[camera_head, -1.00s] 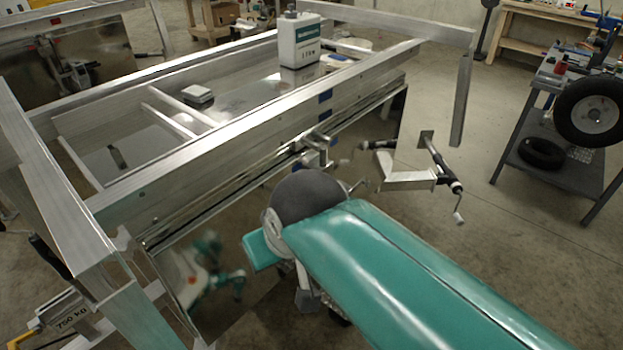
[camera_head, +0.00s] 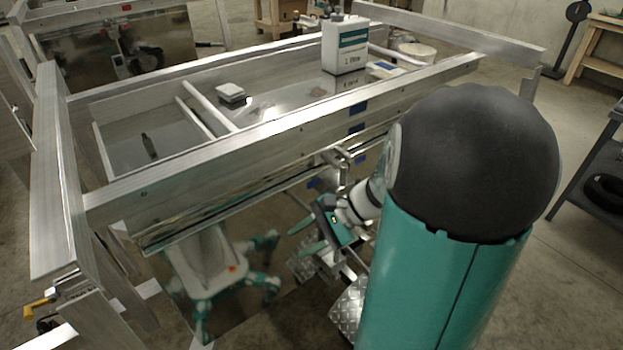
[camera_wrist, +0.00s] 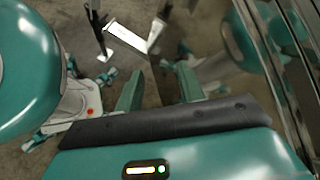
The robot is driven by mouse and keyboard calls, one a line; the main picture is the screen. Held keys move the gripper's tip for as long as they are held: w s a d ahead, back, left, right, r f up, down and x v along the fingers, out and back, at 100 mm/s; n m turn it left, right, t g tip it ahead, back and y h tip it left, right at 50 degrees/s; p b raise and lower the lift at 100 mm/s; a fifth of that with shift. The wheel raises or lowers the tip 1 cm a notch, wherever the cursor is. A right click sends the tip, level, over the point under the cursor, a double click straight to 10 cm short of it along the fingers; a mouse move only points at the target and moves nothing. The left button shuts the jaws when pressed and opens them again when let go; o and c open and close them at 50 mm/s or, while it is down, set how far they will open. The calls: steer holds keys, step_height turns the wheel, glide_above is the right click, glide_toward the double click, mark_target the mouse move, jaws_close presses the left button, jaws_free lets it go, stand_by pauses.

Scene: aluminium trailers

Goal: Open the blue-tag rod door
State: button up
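The trailer's side has a shiny, mirror-like panel (camera_head: 215,285) below its upper rail in the head view, probably the rod door. Blue tags (camera_head: 357,108) sit on the rail above, with a metal latch fitting (camera_head: 338,156) close by. Another blue patch shows low behind my arm. My gripper (camera_wrist: 158,78) is open in the wrist view, its two teal fingers apart with nothing between them. In the head view it is in front of the panel, below and left of the fitting, partly hidden by my arm. I cannot tell whether it touches anything. The panel looks shut.
A white canister (camera_head: 345,50) and a small pale box (camera_head: 231,93) stand on the trailer bed. A white bracket (camera_wrist: 127,37) shows beyond my fingers in the wrist view. A dark shelf with a tire (camera_head: 606,190) stands at right. Open floor lies between it and the trailer.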

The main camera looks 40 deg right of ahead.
steer(key=s+d+f+m+t+h, duration=0.2)
steer(key=d+f+m+t+h, duration=0.15)
steer(key=d+m+t, duration=0.55)
steer(key=s+d+f+m+t+h, duration=0.15)
steer(key=d+f+m+t, duration=0.3)
steer(key=d+m, duration=0.6)
steer(key=w+n, duration=0.3)
steer(key=w, duration=1)
steer(key=shift+w+a+g, duration=0.3)
steer(key=shift+w+g, duration=0.05)
jaws_close()
